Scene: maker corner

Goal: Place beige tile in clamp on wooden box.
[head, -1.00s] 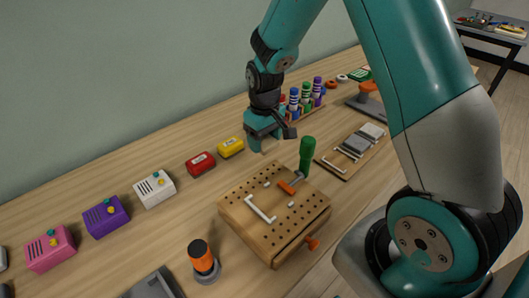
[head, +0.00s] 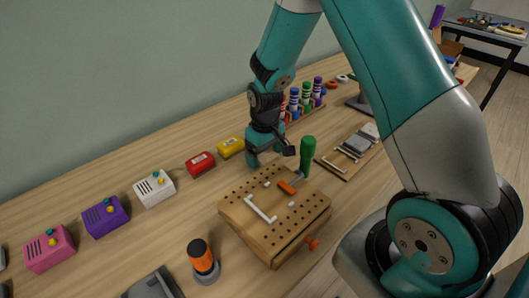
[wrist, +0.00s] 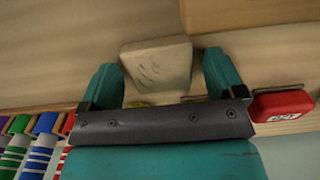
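The beige tile (wrist: 157,65) shows in the wrist view between the two teal fingers of my gripper (wrist: 162,72). It has dark streaks on its face. In the head view my gripper (head: 257,160) is low over the table behind the wooden box, and the tile is hidden there. The wooden box (head: 262,238) has a pegboard-like top with an orange clamp piece (head: 287,188), a green upright handle (head: 308,155) and a white L-shaped outline (head: 260,208).
A red block (head: 200,163) and a yellow block (head: 231,147) lie left of my gripper. Several coloured bottles stand in a rack (head: 313,109) behind it. A board with grey tiles (head: 343,168) lies to the right.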

